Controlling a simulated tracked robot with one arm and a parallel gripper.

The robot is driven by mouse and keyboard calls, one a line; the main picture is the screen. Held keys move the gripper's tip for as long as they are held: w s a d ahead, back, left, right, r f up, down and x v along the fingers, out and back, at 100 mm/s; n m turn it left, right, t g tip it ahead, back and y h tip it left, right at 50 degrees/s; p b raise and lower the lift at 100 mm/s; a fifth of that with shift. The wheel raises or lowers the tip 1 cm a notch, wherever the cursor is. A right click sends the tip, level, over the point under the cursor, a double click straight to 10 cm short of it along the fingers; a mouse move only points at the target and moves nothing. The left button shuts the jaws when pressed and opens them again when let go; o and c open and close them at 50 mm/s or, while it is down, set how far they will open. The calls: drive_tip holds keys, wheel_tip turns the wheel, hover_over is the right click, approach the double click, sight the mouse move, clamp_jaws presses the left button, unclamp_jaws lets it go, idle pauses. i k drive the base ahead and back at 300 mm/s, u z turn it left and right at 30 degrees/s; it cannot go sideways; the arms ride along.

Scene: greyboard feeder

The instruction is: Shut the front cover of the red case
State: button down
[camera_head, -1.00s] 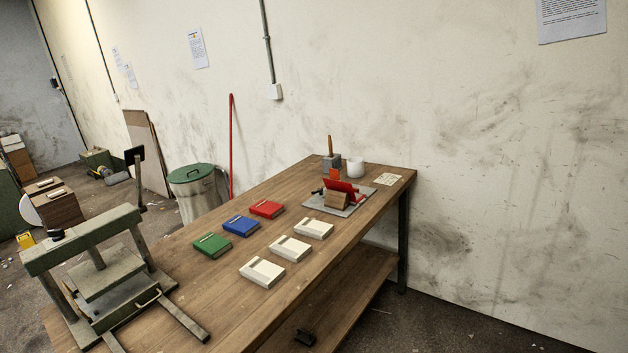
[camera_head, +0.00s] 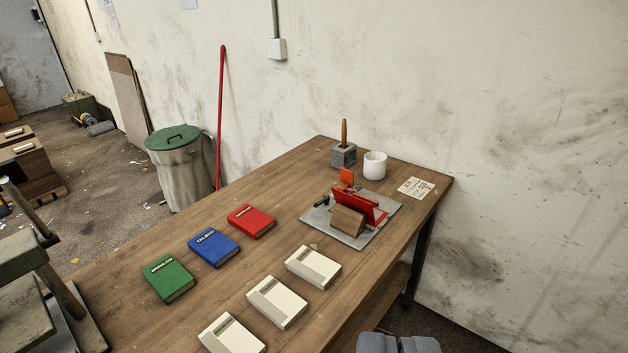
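The red case (camera_head: 356,206) stands on a grey board (camera_head: 388,209) near the far right end of the workbench. One red panel of it stands tilted up, and more red lies flat to its right. A brown wooden block (camera_head: 347,222) sits against its near side and hides part of it. A small orange-red upright piece (camera_head: 346,177) shows behind it. Grey-blue tips of my gripper (camera_head: 398,344) show at the bottom edge, in front of the bench and well short of the case. Most of the gripper is out of frame.
Red (camera_head: 251,221), blue (camera_head: 214,248) and green (camera_head: 168,278) books and three white blocks (camera_head: 276,301) lie on the bench nearer me. A white cup (camera_head: 375,165), a grey holder (camera_head: 343,155) and a paper note (camera_head: 416,187) stand or lie beyond the board. A press (camera_head: 30,290) is at left.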

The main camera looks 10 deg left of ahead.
sight(364, 208)
drive_tip(key=z, duration=0.1)
drive_tip(key=i, duration=1.45)
drive_tip(key=z, duration=0.25)
